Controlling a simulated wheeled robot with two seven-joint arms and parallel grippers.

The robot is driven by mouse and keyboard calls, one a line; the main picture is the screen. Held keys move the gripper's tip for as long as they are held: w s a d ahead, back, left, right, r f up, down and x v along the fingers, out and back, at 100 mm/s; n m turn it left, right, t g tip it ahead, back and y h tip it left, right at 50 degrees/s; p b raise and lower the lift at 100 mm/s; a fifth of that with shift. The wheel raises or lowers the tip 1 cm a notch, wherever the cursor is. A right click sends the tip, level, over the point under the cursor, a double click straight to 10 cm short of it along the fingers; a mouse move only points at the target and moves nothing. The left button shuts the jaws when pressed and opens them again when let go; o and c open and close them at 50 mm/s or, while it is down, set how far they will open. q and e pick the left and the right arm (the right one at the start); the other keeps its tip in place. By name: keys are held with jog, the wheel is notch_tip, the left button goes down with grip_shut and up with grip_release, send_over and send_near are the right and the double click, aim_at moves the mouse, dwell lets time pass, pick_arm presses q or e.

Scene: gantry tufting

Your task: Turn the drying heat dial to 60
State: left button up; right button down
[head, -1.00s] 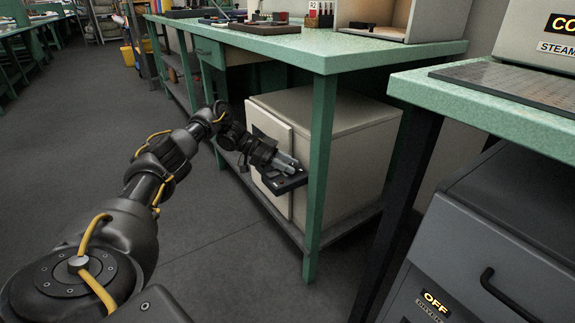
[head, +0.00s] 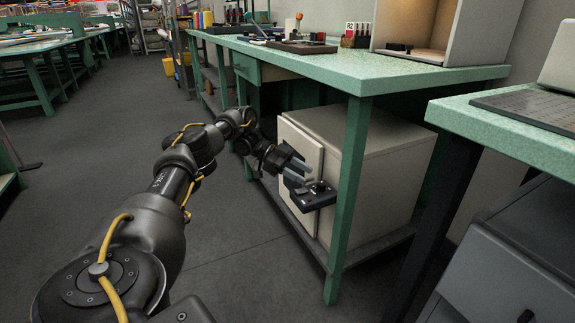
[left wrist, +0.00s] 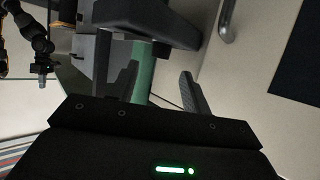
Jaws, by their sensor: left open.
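A small black control box (head: 309,197) with a round black knob (head: 318,187) on top juts from the front of the cream cabinet under the green bench. I cannot read any number or pointer on the knob. My left gripper (head: 296,173) is open and empty, just behind and left of the knob, apparently apart from it. In the left wrist view, the two fingers (left wrist: 160,86) stand apart with nothing between them. A dark block (left wrist: 150,20), perhaps the control box, shows beyond them. A dark arm-like shape at the left edge there may be my right arm; its jaws are unclear.
The cream cabinet (head: 375,165) sits on a low shelf. A green bench leg (head: 348,205) stands close to the right of the control box. The green benchtop (head: 400,72) is above. Grey floor (head: 90,200) is clear on the left.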

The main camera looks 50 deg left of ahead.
pick_arm(q)
jog(key=shift+p+v, duration=0.45)
jog(key=shift+v, duration=2.05)
